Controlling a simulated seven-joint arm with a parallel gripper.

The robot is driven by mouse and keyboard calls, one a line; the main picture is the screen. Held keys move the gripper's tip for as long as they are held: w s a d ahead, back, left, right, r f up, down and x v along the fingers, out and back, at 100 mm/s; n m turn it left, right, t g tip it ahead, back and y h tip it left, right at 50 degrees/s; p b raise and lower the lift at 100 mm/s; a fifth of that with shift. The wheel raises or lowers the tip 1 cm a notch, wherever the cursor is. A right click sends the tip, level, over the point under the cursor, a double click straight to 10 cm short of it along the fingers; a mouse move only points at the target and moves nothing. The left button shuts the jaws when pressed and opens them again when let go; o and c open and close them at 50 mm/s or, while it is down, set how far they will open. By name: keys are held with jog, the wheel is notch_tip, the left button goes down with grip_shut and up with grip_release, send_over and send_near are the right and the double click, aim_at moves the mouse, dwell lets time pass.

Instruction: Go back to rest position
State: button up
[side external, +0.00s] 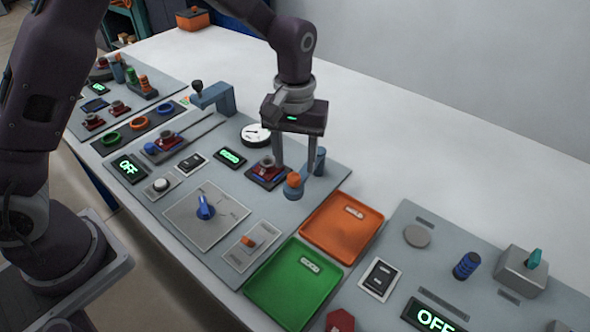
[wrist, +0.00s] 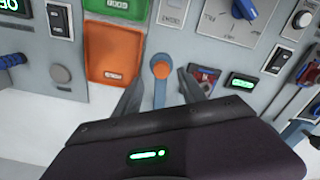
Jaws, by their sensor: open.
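My gripper (side external: 294,160) is open and points down above the middle control panel (side external: 268,216). In the side view its fingers hang between a small dark red and blue tray (side external: 268,172) and an orange-topped peg (side external: 293,180). In the wrist view the two fingers (wrist: 160,84) are spread on either side of a blue-grey post with an orange knob (wrist: 160,66). I cannot tell whether a finger touches the post. Nothing shows held between the fingers.
An orange tray (side external: 367,249) and a green tray (side external: 264,291) lie right of the gripper. A blue-grey hook stand (side external: 226,98) rises to its left. A blue dial (side external: 205,207) and several switches cover the panel. The white table behind (side external: 420,140) is clear.

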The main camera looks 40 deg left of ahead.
jog(key=shift+r, duration=1.3)
jog(key=shift+a+r, duration=0.1)
jog(key=shift+r, duration=0.2)
jog(key=s+a+r+m+t+h, duration=0.1)
jog(key=s+a+r+m+t, duration=0.35)
jog(key=s+r, duration=0.9)
jog(key=s+a+t+y, duration=0.1)
jog(key=s+a, duration=0.3)
jog(key=s, duration=0.8)
jog(key=shift+r+m, duration=0.35)
